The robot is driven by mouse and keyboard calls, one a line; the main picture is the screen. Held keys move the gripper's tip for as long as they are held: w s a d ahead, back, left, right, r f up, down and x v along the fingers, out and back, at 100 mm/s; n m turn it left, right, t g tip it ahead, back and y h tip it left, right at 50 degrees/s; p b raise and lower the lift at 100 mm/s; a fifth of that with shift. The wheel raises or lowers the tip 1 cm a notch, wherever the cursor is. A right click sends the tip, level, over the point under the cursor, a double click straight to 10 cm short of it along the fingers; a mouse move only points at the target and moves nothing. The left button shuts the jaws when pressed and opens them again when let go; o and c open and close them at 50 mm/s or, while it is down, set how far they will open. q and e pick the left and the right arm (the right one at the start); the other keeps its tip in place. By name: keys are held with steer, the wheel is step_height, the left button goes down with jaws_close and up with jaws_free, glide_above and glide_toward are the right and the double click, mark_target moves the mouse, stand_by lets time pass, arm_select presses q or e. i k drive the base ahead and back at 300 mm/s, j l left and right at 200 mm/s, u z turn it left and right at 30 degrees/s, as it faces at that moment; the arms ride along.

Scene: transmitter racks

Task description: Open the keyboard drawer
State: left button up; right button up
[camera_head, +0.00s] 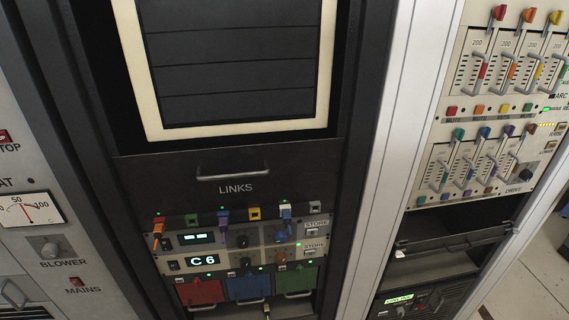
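No drawer in view carries a keyboard label, and no keyboard shows. Neither of my grippers is in view.
The middle rack has a cream-framed dark screen (237,62) above and a patch panel with colored plugs (240,236) below. Slider panels (480,160) fill the upper right rack. A meter panel (28,210) is at left. Floor (530,285) shows lower right.

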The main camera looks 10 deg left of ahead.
mark_target(223, 159)
steer(key=j+z, duration=0.2)
steer(key=z, duration=0.2)
steer(key=j+z, duration=0.15)
steer(key=z, duration=0.3)
steer(key=k+j+z, duration=0.1)
steer(key=z, duration=0.3)
steer(key=k+j+z, duration=0.15)
steer(key=z, duration=0.3)
steer(key=k+j, duration=0.25)
